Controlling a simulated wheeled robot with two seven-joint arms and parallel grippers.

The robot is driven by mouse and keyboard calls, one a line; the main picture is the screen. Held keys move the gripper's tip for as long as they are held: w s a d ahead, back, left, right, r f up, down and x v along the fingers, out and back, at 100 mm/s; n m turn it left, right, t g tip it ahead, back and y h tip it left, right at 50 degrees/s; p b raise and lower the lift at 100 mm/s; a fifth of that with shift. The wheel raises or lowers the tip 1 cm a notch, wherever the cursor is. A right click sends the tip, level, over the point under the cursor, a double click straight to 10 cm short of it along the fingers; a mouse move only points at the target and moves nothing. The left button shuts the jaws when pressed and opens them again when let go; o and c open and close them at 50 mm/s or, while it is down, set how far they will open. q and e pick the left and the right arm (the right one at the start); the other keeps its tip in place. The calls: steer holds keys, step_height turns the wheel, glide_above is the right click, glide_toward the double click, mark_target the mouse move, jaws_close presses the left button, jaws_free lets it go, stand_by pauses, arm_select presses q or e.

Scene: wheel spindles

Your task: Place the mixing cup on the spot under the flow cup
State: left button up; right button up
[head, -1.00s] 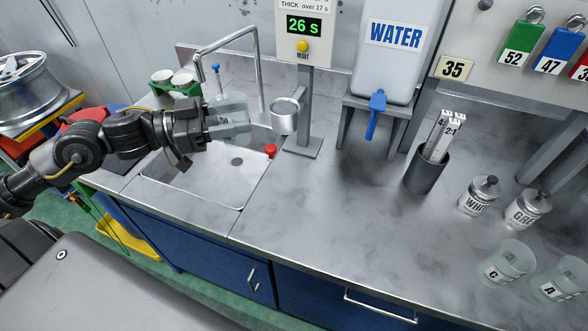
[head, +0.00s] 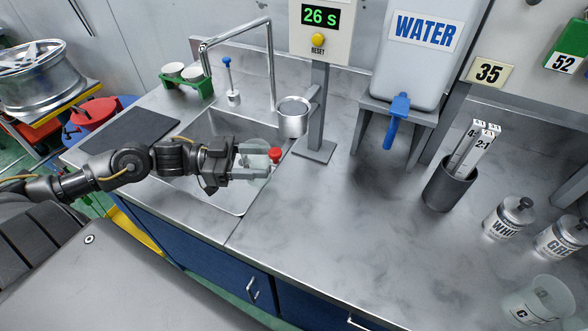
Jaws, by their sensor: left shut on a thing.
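My left gripper (head: 263,161) is shut on the clear mixing cup (head: 256,160), which it holds over the right part of the sink. The metal flow cup (head: 293,118) hangs on a bracket from the timer stand, above and slightly right of the held cup in the picture. The held cup is left of and nearer than the flow cup. I cannot make out a marked spot under the flow cup. The timer (head: 321,20) reads 26 s. My right gripper is not in view.
A red knob (head: 275,154) shows right beside the held cup. The sink (head: 225,126), faucet (head: 271,65) and timer post (head: 318,110) are close by. The water tank (head: 420,50) with a blue tap stands right. Counter (head: 320,215) in front of the stand is clear.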

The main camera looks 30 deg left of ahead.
arm_select(q)
steer(key=x, duration=0.4)
steer(key=shift+w+f+p, duration=0.1)
steer(key=shift+f+p, duration=0.1)
steer(key=shift+p, duration=0.15)
steer(key=shift+w+d, duration=0.1)
steer(key=shift+d, duration=0.25)
steer(key=shift+w+d, duration=0.1)
steer(key=shift+d, duration=0.1)
steer(key=d, duration=0.1)
steer(key=w+d, duration=0.1)
steer(key=shift+w+d+f+p, duration=0.2)
steer(key=shift+d+f+p, duration=0.15)
steer(key=shift+f+p, duration=0.05)
steer(key=shift+f, duration=0.25)
steer(key=shift+s+a, duration=0.1)
steer(key=shift+s, duration=0.05)
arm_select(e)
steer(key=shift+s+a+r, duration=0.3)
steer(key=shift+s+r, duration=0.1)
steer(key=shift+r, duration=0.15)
